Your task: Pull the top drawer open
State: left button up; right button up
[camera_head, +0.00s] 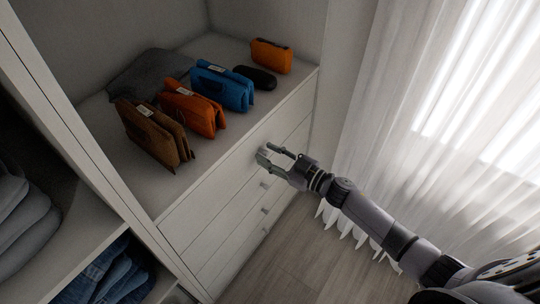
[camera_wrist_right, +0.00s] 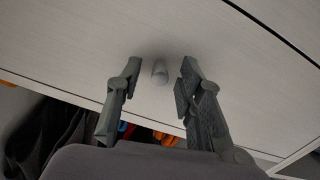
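The top drawer (camera_head: 207,193) is the uppermost white front of the drawer unit, and it looks shut. My right gripper (camera_head: 264,155) reaches in from the right and is at this front, around where its handle is. In the right wrist view the small pale handle (camera_wrist_right: 159,72) sticks out from the drawer front (camera_wrist_right: 150,30). My right gripper (camera_wrist_right: 158,78) is open there, with one finger on each side of the handle and visible gaps to it. My left gripper is not in view.
On the unit's top stand a brown pouch (camera_head: 150,135), an orange pouch (camera_head: 192,110), a blue pouch (camera_head: 222,87), a dark case (camera_head: 258,77) and a small orange pouch (camera_head: 271,56). Lower drawers have small handles (camera_head: 265,185). A white curtain (camera_head: 400,120) hangs at right; the wooden floor (camera_head: 290,265) is clear.

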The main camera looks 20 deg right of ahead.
grip_shut()
dwell(0.5)
dwell(0.5)
